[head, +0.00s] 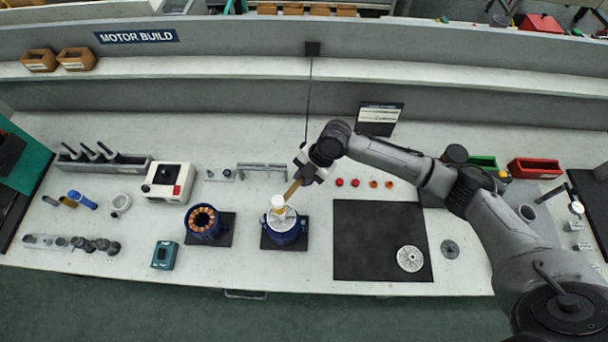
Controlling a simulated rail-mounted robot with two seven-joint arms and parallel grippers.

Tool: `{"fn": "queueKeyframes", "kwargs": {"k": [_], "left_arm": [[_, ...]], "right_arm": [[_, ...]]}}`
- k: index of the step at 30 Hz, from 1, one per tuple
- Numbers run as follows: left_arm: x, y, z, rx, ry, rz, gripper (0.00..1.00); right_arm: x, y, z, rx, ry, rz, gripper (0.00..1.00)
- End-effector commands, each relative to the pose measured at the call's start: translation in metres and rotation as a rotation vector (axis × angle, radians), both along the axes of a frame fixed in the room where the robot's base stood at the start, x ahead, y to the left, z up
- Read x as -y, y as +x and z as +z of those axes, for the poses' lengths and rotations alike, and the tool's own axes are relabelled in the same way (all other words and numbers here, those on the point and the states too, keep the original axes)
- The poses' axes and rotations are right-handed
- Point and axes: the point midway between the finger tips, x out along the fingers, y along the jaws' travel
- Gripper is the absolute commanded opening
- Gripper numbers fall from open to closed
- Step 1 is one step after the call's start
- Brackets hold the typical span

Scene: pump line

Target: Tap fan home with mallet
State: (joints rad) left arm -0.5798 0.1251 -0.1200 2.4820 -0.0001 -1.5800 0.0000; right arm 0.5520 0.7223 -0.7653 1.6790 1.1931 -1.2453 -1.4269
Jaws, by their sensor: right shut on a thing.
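My right gripper (300,176) is shut on the wooden handle of the mallet (291,191), at the middle of the bench. The mallet's white head (278,202) is at the lower left end of the handle, over a pale fan-like disc (286,222). The disc sits on top of a blue motor housing (287,239), which stands on a dark square plate. The head hides part of the disc; I cannot tell whether they touch. My left gripper is not in view.
A blue stator housing with copper windings (203,220) stands to the left. A dark mat (375,235) to the right carries a grey-white slotted disc (410,259). A white and black instrument (168,183) and a teal meter (164,255) are further left. Red and orange caps (355,183) lie behind the mat.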

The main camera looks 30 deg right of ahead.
Motion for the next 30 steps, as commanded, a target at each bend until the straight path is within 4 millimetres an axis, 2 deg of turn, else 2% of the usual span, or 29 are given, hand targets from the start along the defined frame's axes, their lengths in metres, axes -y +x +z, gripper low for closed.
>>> {"fn": "queueKeyframes", "kwargs": {"k": [8,15,25,30], "left_arm": [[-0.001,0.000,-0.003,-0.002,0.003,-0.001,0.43],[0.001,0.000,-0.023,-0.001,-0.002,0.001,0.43],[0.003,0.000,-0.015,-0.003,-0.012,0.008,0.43],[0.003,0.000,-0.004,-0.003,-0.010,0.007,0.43]], "right_arm": [[0.000,0.000,-0.003,0.000,0.001,0.000,0.00],[-0.001,0.000,-0.035,-0.002,0.001,0.000,0.00],[0.000,0.000,-0.026,0.001,0.000,0.000,0.00],[0.000,0.000,-0.014,0.001,0.000,0.000,0.00]]}}
